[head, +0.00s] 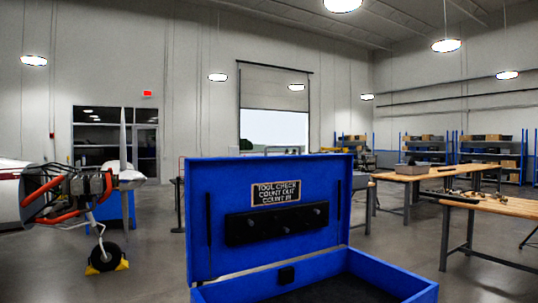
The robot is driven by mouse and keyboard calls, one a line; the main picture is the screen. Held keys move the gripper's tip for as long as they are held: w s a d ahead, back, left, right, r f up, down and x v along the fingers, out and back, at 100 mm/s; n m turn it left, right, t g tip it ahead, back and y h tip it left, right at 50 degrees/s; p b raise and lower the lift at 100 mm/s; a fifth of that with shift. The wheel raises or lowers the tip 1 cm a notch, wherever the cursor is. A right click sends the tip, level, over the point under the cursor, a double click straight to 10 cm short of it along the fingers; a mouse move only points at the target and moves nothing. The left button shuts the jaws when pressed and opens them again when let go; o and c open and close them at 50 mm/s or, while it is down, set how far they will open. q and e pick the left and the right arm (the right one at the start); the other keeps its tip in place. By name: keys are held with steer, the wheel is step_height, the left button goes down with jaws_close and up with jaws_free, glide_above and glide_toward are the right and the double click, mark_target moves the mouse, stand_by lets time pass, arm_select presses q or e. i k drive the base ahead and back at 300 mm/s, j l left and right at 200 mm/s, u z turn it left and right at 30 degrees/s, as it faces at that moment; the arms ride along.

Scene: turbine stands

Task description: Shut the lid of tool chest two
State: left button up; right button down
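A blue tool chest (415,296) stands close in front of me at the bottom centre, cut off by the lower edge of the head view. Its blue lid (220,218) stands open and upright at the back, with its inner face toward me. The part of the chest's inside that shows is dark. No number shows on the chest. Neither of my grippers is in view.
An aircraft with an exposed engine (80,188) and a chocked wheel (105,257) stands at the left. Wooden workbenches (500,203) with parts on them stand at the right. Blue shelves (425,150) line the back right. Grey floor (155,240) is open between the aircraft and the chest.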

mark_target(242, 213)
steer(key=i+j+u, duration=0.2)
steer(key=j, duration=0.2)
steer(key=i+j+u, duration=0.2)
steer(key=j, duration=0.2)
steer(key=i+j+u, duration=0.2)
steer(key=i+j, duration=0.1)
steer(key=j, duration=0.05)
